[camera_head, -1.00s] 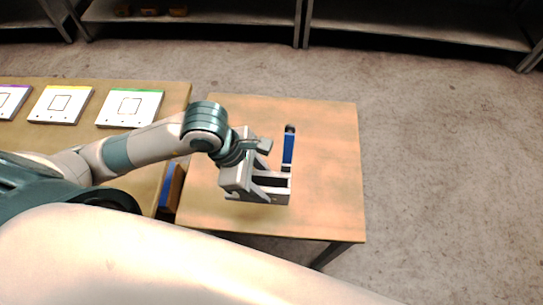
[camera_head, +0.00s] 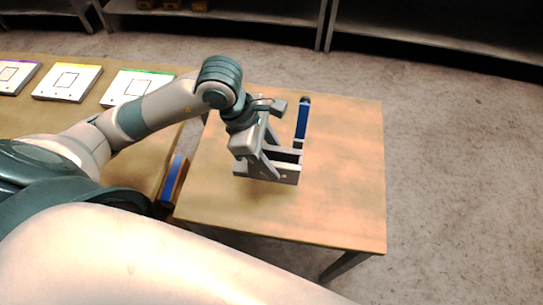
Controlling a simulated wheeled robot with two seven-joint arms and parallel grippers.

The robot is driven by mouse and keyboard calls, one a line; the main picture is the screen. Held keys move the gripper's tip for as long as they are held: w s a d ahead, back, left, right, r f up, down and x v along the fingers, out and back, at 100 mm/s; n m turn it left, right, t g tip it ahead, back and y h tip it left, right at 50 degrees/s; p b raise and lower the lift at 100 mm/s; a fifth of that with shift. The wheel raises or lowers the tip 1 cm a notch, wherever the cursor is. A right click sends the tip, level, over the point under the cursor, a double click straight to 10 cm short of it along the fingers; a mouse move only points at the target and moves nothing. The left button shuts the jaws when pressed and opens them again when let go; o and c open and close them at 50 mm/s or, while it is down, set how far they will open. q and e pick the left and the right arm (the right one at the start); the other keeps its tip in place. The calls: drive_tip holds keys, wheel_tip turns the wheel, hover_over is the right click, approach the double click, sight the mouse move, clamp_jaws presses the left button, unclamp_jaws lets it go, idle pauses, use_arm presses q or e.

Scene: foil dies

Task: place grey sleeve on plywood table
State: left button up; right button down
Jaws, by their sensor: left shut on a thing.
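My left gripper (camera_head: 268,135) is over the middle of the plywood table (camera_head: 340,205), shut on the grey sleeve (camera_head: 267,173). The sleeve looks like a grey, box-like piece with a dark opening, and the jaws partly hide it. I cannot tell whether its underside touches the table. A narrow blue strip (camera_head: 302,120) with a dark top shows just behind and to the right of the sleeve. I cannot tell whether it is joined to the held piece. My right gripper is not in view.
A longer wooden table (camera_head: 40,112) at left carries white cards with coloured edges, such as a green-edged card (camera_head: 138,88). A blue and wooden object (camera_head: 172,182) sits between the tables. The plywood table's right side and front are bare. Grey shelves (camera_head: 430,35) stand behind.

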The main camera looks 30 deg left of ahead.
sight(271, 146)
use_arm(q)
drive_tip(key=w+f, duration=0.1)
drive_tip(key=w+a+p, duration=0.1)
drive_tip(key=w+a+f, duration=0.1)
drive_tip(key=w, duration=0.1)
drive_tip(key=shift+w+a+f, duration=0.1)
drive_tip(key=shift+a+f, duration=0.15)
drive_tip(key=shift+f, duration=0.05)
drive_tip(key=shift+w+a+f, duration=0.15)
drive_tip(key=shift+w+f, duration=0.1)
drive_tip(key=shift+w, duration=0.05)
drive_tip(key=shift+f+p, duration=0.1)
drive_tip(key=shift+p, duration=0.25)
wheel_tip(271, 146, down, 3)
drive_tip(key=shift+s+r+p, duration=0.1)
drive_tip(key=shift+r+p, duration=0.05)
drive_tip(key=shift+p, duration=0.5)
drive_tip(key=shift+f, duration=0.55)
